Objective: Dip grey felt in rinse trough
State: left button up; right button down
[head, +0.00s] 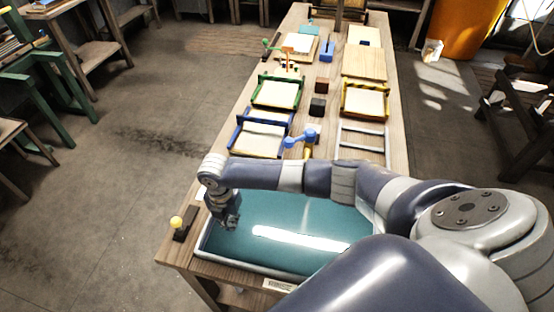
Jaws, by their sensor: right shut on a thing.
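The rinse trough (300,225) is a wide, pale-rimmed basin of teal liquid at the near end of the long table. My right arm reaches across it from the right. My right gripper (231,222) points down over the left part of the trough, near its left wall. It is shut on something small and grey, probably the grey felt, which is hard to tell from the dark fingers. I cannot tell whether it touches the liquid. The arm hides part of the trough's far rim and right side. My left gripper is not in view.
A yellow-knobbed block (177,223) stands left of the trough. Beyond the trough are a blue-handled tool (300,138), a blue-framed mould (258,153), a green-framed mould (258,102), a yellow-framed mould (366,116) and a pale rack (361,127). The floor to the left is open.

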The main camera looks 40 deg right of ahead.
jog(key=shift+s+d, duration=0.35)
jog(key=shift+s, duration=0.05)
jog(key=shift+w+a, duration=0.1)
jog(key=shift+w+a+f, duration=0.1)
jog(key=shift+w+a, duration=0.2)
jog(key=shift+w, duration=0.05)
jog(key=shift+w+a+b, duration=0.6)
jog(key=shift+w+b, duration=0.15)
